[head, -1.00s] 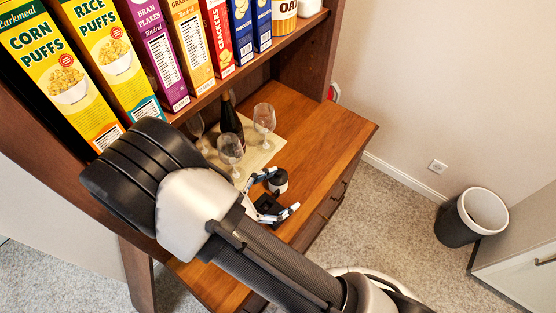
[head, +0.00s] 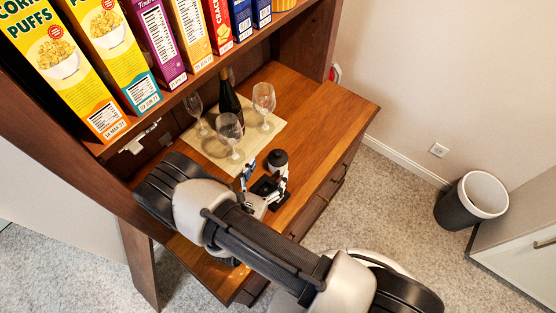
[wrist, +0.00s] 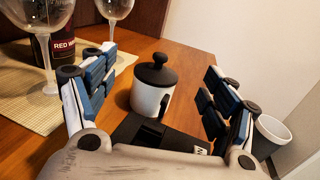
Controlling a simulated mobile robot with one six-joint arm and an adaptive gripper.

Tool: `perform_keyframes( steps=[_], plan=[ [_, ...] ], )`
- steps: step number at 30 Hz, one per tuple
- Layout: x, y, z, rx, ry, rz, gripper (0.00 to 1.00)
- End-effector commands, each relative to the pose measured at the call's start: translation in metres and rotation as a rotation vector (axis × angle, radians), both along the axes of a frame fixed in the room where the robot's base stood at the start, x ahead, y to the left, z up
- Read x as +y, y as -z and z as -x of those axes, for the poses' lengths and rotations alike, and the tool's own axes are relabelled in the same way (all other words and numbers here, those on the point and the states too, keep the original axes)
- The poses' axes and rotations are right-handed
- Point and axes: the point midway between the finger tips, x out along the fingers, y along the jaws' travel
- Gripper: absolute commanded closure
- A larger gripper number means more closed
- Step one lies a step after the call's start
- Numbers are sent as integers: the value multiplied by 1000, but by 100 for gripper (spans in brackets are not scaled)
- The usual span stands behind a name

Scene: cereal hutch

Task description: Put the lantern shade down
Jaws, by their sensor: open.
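No lantern shade can be made out for certain. A white pot with a black knobbed lid and dark handle (head: 278,161) stands upright on the wooden counter. In the wrist view the pot (wrist: 150,92) is centred beyond the fingers. My gripper (head: 265,178) is open and empty, just on the near side of the pot. In the wrist view the gripper's fingers (wrist: 158,82) are spread left and right, with nothing between their pads. The pot looks free of both fingers.
Wine glasses (head: 229,128) and a dark bottle (head: 229,105) stand on a pale mat (head: 264,143) behind the pot. Cereal boxes (head: 105,40) line the shelf above. The counter (head: 330,115) is bare to the right. A bin (head: 459,209) stands on the floor.

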Motion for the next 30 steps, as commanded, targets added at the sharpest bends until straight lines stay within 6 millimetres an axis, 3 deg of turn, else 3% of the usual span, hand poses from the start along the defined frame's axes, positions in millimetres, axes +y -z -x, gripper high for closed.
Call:
perform_keyframes(
  steps=[3,11,18,28,30],
  plan=[
    [-8,1,-16,0,4,-1,21],
    [-15,2,-34,0,3,-1,21],
    [-30,5,-65,-2,4,-1,21],
    [-31,4,-72,0,0,-1,21],
    [-31,4,-72,0,0,0,26]
  ],
)
